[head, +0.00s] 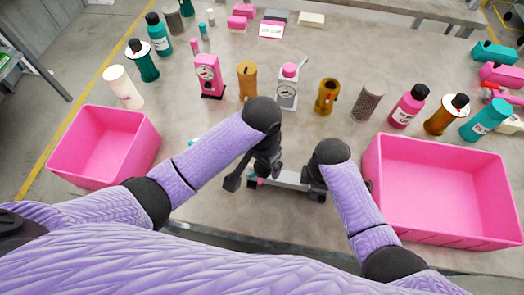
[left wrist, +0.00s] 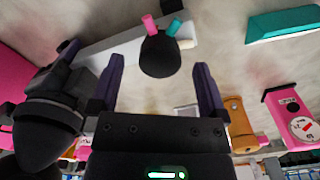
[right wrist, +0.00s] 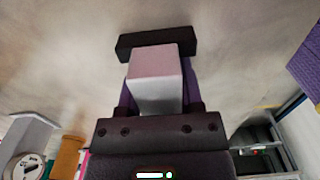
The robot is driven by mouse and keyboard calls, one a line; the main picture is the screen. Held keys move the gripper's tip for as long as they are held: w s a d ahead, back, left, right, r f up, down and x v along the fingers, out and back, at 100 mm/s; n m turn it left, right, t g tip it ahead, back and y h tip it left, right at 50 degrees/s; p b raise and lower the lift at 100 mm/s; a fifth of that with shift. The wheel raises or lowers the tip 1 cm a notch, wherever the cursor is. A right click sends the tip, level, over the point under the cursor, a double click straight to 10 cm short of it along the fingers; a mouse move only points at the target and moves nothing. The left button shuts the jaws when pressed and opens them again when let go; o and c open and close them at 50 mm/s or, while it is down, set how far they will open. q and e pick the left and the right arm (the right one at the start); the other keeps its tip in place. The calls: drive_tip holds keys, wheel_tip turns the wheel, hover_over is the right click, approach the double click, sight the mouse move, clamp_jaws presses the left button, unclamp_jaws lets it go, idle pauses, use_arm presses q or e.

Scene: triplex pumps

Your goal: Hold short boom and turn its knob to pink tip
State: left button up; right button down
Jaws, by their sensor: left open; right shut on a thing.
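The short boom (head: 290,180) is a light grey bar with dark ends, low over the near middle of the table. My right gripper (head: 314,182) is shut on it near its right end. The right wrist view shows the grey bar (right wrist: 155,82) between the fingers, with a black end piece (right wrist: 155,42) beyond. The black knob (left wrist: 160,55) has a pink tip (left wrist: 150,23) and a teal tip (left wrist: 174,27), side by side and pointing away from my gripper. My left gripper (left wrist: 157,75) is open, its fingertips apart on either side of the knob.
A pink bin (head: 150,125) stands at the left and a larger pink bin (head: 374,150) at the right. Several bottles, pump parts and gauges stand in a row behind. A teal block (left wrist: 285,24) lies near the boom, mostly hidden by my left arm in the head view.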

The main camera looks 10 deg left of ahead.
sight(262, 166)
use_arm(q)
wheel_tip(262, 166, up, 10)
drive_tip(key=shift+r, duration=0.2)
